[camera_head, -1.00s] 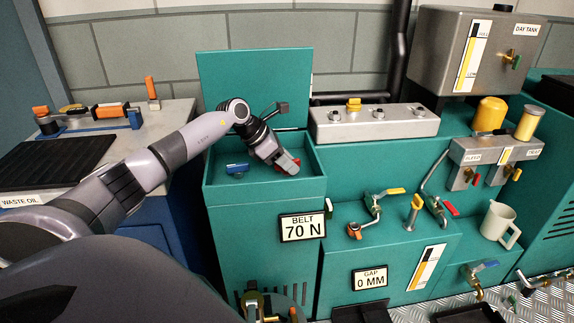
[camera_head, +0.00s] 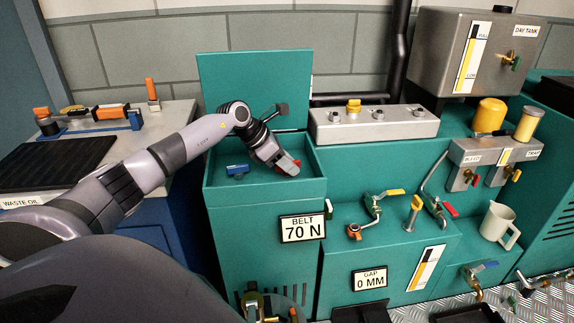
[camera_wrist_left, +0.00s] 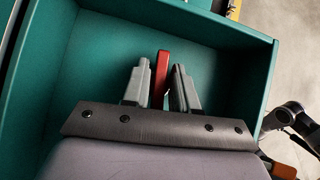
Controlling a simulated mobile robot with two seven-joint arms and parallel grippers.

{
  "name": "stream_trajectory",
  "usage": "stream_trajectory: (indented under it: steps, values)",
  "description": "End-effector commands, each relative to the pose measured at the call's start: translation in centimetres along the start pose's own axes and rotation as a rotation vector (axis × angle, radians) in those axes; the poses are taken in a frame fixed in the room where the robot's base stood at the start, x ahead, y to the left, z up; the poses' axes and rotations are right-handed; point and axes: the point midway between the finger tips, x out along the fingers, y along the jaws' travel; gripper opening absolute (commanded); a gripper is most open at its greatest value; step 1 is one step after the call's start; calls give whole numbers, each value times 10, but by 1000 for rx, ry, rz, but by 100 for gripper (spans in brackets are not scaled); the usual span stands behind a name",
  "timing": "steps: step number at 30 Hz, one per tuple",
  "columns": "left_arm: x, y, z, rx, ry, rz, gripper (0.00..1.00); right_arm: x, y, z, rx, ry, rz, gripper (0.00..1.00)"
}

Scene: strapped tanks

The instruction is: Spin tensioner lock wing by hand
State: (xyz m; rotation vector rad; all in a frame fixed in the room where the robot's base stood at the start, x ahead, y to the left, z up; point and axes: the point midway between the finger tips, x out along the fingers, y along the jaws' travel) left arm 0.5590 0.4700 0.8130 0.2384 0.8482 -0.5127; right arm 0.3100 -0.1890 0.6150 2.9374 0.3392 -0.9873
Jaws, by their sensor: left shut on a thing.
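The red wing (camera_head: 297,163) sits inside the teal open-topped box at its right side. My left gripper (camera_head: 287,166) reaches down into the box and is shut on the red wing. In the left wrist view the red wing (camera_wrist_left: 162,76) stands upright between the two grey fingers of my left gripper (camera_wrist_left: 160,88). The fingers and wrist hide the wing's lower part. A blue wing-like part (camera_head: 237,170) lies apart at the left of the box floor. The sign on the box front (camera_head: 302,228) reads BELT 70 N. My right gripper is not in view.
The teal box's raised lid (camera_head: 250,88) stands behind my left wrist, and its front rim (camera_head: 265,186) lies below the gripper. A grey block with a yellow cap (camera_head: 353,105) is to the right. A GAP sign (camera_head: 370,278) reads 0 MM.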

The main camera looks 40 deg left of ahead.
Motion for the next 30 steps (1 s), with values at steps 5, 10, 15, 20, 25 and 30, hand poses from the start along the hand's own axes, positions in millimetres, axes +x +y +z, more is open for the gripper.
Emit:
stream_trajectory:
  steps: [5,10,15,20,25,30]
  values:
    - [-3,0,0,-61,6,52,0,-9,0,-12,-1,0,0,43]
    - [-3,0,0,-113,5,97,0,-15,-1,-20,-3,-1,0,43]
    - [-2,0,0,-150,5,128,0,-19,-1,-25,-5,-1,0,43]
    - [0,0,-1,-160,4,135,0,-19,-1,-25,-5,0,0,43]
    - [0,0,-1,-160,4,135,0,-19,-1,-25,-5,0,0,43]
    - [-2,0,0,-176,5,149,0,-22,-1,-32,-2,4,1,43]
